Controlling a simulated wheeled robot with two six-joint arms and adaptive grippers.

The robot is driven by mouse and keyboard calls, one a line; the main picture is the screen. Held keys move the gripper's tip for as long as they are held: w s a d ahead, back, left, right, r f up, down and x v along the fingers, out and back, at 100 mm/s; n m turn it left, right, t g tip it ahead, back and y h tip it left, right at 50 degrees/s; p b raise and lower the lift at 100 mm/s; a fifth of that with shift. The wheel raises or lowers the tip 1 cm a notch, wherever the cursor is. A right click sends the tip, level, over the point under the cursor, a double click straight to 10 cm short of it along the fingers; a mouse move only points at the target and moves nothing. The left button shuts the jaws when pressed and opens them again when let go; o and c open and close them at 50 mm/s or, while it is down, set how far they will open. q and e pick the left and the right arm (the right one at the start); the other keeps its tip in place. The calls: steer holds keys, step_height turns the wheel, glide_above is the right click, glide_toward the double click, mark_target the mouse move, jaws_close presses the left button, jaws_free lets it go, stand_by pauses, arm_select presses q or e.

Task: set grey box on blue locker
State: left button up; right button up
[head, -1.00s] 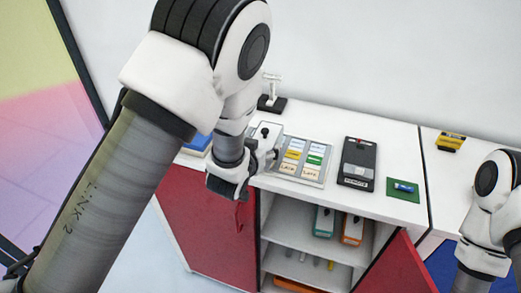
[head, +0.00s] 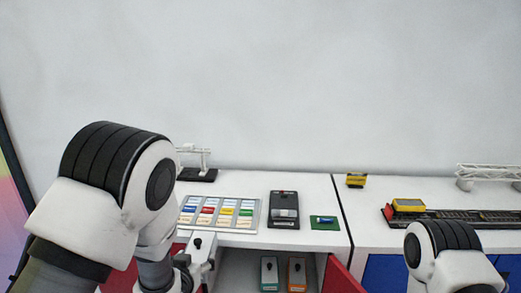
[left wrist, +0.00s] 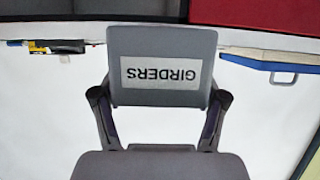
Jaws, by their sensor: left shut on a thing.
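The grey box (left wrist: 160,45), with a white GIRDERS label that reads upside down, shows in the left wrist view. My left gripper (left wrist: 160,97) is shut on it, one finger at each side. In the head view the wrist end of my left arm is at the bottom, left of centre, and I cannot make out the box there. The blue locker (head: 385,271) stands at the right, its blue front partly hidden by my right arm. My right arm is in front of it, its gripper out of view.
On the blue locker's white top are a dark track (head: 465,218), a yellow block (head: 408,205) and a white truss (head: 490,172). The left cabinet top holds a tray of coloured tiles (head: 220,212), a dark device (head: 284,210) and a green pad (head: 325,223). A red door (head: 340,277) stands open.

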mark_target(199, 242)
step_height(199, 242, down, 8)
steer(key=b, duration=0.5)
arm_select(q)
steer(key=s+f, duration=0.5)
steer(key=f, duration=0.4)
steer(key=s+f, duration=0.6)
steer(key=f, duration=0.2)
steer(key=w+r+p, duration=0.3)
steer(key=w+r, duration=0.1)
steer(key=r, duration=0.4)
steer(key=w+r+p, duration=0.4)
steer(key=w+r, duration=0.1)
steer(key=r, duration=0.2)
steer(key=w+r+p, duration=0.4)
steer(key=r, duration=0.4)
steer(key=shift+w+d+r, duration=0.15)
steer(key=shift+d+r, duration=0.1)
steer(key=shift+r, duration=0.1)
steer(key=shift+w, duration=0.1)
arm_select(e)
step_height(199, 242, up, 12)
steer(key=shift+s+f, duration=0.2)
arm_select(q)
steer(key=shift+f, duration=0.1)
arm_select(e)
steer(key=shift+w, duration=0.1)
